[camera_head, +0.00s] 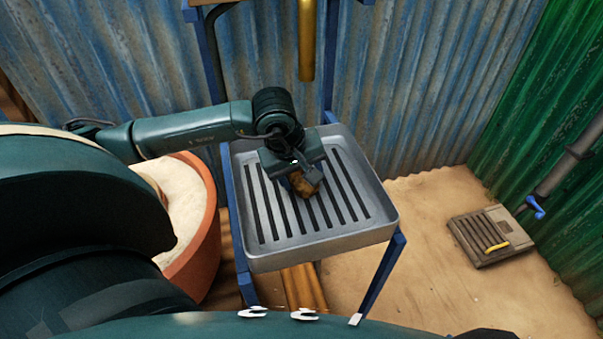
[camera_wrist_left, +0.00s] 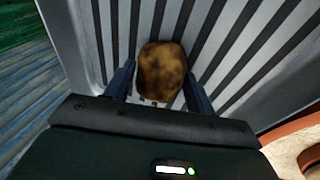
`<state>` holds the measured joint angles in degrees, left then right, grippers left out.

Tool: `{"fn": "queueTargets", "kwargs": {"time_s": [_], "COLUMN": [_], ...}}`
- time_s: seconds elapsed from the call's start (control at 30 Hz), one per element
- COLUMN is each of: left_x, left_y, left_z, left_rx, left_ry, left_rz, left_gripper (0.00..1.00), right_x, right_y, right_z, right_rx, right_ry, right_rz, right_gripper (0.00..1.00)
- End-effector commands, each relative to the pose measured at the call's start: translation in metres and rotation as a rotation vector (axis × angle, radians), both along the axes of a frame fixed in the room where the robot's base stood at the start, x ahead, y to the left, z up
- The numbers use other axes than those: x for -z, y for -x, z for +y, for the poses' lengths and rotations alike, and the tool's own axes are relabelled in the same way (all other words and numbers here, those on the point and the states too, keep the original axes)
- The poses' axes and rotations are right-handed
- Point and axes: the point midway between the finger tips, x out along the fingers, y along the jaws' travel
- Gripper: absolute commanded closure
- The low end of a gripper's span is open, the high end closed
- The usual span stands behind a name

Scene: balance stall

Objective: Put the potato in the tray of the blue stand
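The brown potato (camera_head: 303,184) is between the fingers of my left gripper (camera_head: 305,178), over the slatted floor of the metal tray (camera_head: 345,237) in the blue stand (camera_head: 378,270). The left wrist view shows the potato (camera_wrist_left: 162,70) with the two dark blue fingers close against its sides, and the gripper (camera_wrist_left: 160,75) looks shut on it. The tray's dark slots lie right behind the potato. I cannot tell whether the potato touches the tray floor. My right gripper is not in view.
A terracotta pot (camera_head: 207,225) with pale contents stands left of the stand. A brass tube (camera_head: 306,40) hangs behind the tray. A slatted board (camera_head: 480,240) with a yellow piece (camera_head: 497,247) lies on the sandy ground at right. Corrugated walls close off the back and right.

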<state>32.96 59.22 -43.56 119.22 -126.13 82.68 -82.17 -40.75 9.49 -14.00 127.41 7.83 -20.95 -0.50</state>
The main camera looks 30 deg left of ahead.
Motion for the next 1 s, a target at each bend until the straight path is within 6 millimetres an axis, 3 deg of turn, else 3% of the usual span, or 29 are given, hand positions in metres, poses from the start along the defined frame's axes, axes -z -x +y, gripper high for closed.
{"fn": "queueTargets", "kwargs": {"time_s": [0.2,0.53,0.8,1.0], "left_x": [0.0,-0.007,-0.05,-0.072], "left_y": [0.0,0.001,0.014,0.021], "left_z": [0.0,0.0,0.003,0.004], "left_rx": [0.0,0.0,0.0,0.0], "left_ry": [0.0,0.0,-0.001,0.0], "left_rz": [0.0,-0.001,-0.003,-0.001], "left_gripper": [0.28,0.28,0.28,0.28], "right_x": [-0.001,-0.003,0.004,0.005], "right_y": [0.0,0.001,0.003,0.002], "right_z": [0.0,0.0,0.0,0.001], "right_rx": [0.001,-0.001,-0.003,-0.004], "right_ry": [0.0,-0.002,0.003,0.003], "right_rz": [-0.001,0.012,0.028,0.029], "right_gripper": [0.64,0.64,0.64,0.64]}}
